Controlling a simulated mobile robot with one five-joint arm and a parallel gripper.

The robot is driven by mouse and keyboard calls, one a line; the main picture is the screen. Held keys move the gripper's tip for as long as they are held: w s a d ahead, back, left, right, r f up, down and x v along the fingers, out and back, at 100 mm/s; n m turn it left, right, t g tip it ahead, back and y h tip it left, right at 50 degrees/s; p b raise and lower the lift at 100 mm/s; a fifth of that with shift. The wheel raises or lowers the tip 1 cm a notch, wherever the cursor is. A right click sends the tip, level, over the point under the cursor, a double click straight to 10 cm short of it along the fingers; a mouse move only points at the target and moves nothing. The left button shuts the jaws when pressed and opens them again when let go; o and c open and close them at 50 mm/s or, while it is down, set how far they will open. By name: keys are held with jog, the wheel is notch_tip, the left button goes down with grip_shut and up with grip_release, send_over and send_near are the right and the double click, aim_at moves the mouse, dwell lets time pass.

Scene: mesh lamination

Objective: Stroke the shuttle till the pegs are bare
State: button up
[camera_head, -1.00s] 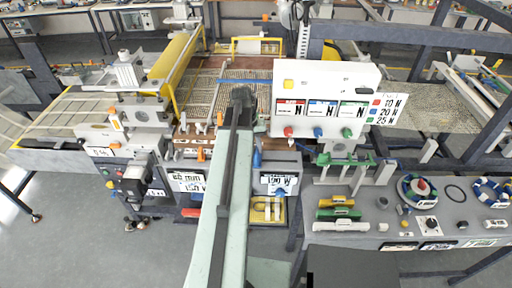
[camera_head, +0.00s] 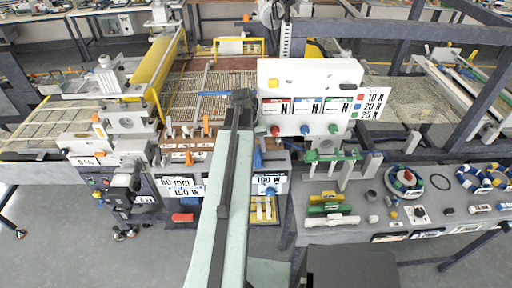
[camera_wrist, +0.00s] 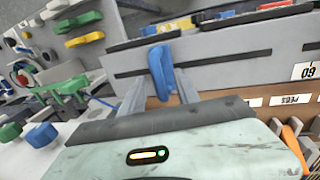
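My gripper (camera_wrist: 160,84) is open, its two grey fingers apart on either side of a blue upright lever (camera_wrist: 160,70). I cannot tell whether a finger touches it. This lever also shows in the head view (camera_head: 257,158), just right of my arm, on the front of the bench machine. In the head view my gripper's end is at the dark tip of my arm and its fingers are hidden. A label reading PEGS (camera_wrist: 292,100) is upside down in the wrist view. The shuttle and the pegs themselves I cannot identify with certainty.
A white panel with coloured knobs (camera_head: 308,85) stands right of my arm. A green jig (camera_head: 330,156) and green and yellow bars (camera_head: 325,208) are on the right bench. Orange levers (camera_head: 189,158) stand left of my arm. A yellow roller (camera_head: 165,60) is farther left.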

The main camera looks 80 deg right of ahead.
jog(key=shift+w, duration=0.15)
notch_tip(320, 180, up, 8)
jog(key=w+p, duration=0.1)
jog(key=p, duration=0.6)
jog(key=shift+w+a+f+p, duration=0.15)
jog(key=shift+w+f+p, duration=0.1)
jog(key=shift+p, duration=0.1)
